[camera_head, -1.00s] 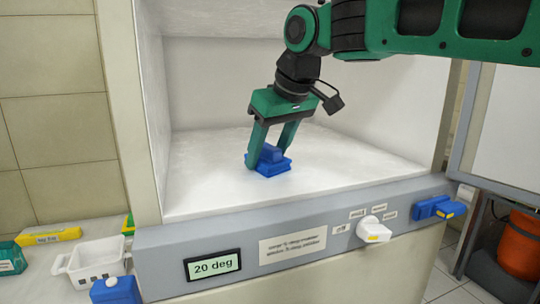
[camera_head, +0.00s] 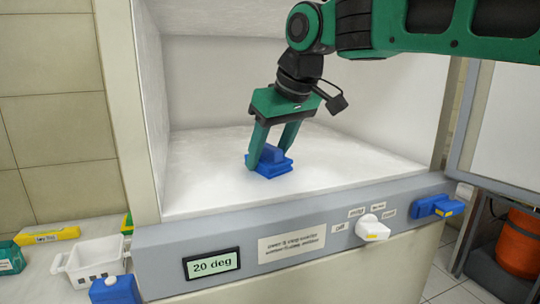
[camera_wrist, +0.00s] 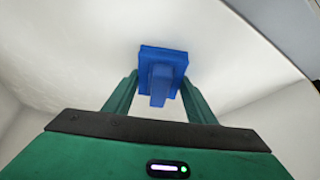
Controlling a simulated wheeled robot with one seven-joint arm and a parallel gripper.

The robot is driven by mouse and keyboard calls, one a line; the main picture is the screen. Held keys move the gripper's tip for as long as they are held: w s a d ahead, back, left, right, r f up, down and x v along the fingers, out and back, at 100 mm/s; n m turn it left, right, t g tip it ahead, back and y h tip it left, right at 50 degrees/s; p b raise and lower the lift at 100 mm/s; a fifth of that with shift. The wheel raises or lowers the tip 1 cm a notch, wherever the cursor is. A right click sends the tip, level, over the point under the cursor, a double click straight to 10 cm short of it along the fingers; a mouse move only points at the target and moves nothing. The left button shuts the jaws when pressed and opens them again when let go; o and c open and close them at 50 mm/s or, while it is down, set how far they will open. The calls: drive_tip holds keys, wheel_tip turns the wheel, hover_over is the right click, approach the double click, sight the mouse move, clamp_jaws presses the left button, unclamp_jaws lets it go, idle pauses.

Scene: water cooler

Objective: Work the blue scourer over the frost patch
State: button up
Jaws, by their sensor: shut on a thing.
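The blue scourer (camera_head: 270,164) lies flat on the white floor of the cooler chamber, a little left of the middle. It has a wide base and a raised grip block. My gripper (camera_head: 272,155) reaches down into the chamber and is shut on the grip block, one green finger on each side. In the wrist view the scourer (camera_wrist: 163,72) sits between the fingertips (camera_wrist: 158,88). The chamber floor (camera_head: 340,165) looks whitish all over; I cannot make out a separate edge of the frost patch. The floor under the scourer is hidden.
The chamber's side walls and front sill (camera_head: 300,225) bound the space. The sill carries a display (camera_head: 212,263) reading "20 deg", a white knob (camera_head: 372,228) and a blue latch (camera_head: 437,206). A white basket (camera_head: 93,260) stands outside at left. Floor right of the scourer is clear.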

drive_tip(key=shift+f, duration=0.1)
drive_tip(key=shift+s+a, duration=0.7)
drive_tip(key=shift+a, duration=0.15)
drive_tip(key=shift+s+a, duration=0.65)
drive_tip(key=shift+a, duration=0.2)
drive_tip(key=shift+s, duration=0.1)
drive_tip(key=shift+s+d, duration=0.15)
drive_tip(key=shift+s, duration=0.25)
drive_tip(key=shift+w+a, duration=0.15)
drive_tip(key=shift+w, duration=0.45)
drive_tip(key=shift+w+a, duration=0.15)
drive_tip(key=shift+w, duration=0.4)
drive_tip(key=shift+s, duration=0.15)
